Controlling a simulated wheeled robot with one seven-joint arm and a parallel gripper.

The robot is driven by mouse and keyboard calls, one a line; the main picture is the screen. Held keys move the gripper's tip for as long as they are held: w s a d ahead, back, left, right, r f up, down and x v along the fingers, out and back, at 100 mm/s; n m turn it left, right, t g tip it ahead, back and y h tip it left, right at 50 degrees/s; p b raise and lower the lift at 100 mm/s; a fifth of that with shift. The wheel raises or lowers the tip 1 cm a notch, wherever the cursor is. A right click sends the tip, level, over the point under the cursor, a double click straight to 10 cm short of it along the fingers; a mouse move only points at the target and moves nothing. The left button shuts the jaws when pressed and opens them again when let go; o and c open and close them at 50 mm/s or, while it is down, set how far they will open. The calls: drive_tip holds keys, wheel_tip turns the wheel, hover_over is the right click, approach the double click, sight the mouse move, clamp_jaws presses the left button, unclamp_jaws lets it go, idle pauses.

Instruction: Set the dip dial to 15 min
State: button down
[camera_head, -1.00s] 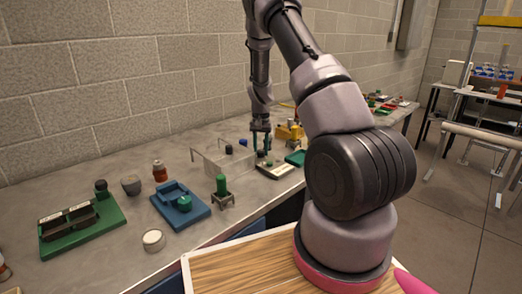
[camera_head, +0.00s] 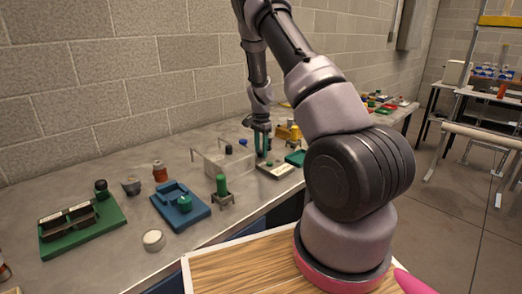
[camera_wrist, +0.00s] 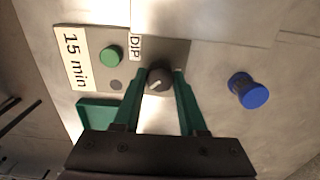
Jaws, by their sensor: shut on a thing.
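The dip dial (camera_wrist: 159,80) is a small dark grey round knob with a pale mark on its face, beside a "DIP" label (camera_wrist: 136,46). It sits on a panel with a white "15 min" plate (camera_wrist: 75,58) at the left in the wrist view. My gripper (camera_wrist: 160,76) has its two green fingers on either side of the dial, shut on it. In the head view my gripper (camera_head: 262,152) is down at the pale panel (camera_head: 276,171), and its fingers hide the dial there.
A green button (camera_wrist: 111,55) and a small dark spot (camera_wrist: 115,85) are on the panel near the dial. A blue cylinder (camera_wrist: 248,91) stands to the right. A green tray (camera_head: 295,158) is beside the panel. A blue fixture (camera_head: 180,205) and green-based rack (camera_head: 82,232) are farther left.

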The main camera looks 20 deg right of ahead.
sight(261, 150)
drive_tip(key=shift+w, duration=0.1)
idle(0.3)
drive_tip(key=shift+c, duration=2.3)
unclamp_jaws()
drive_tip(key=shift+r, duration=0.1)
wheel_tip(261, 150, up, 11)
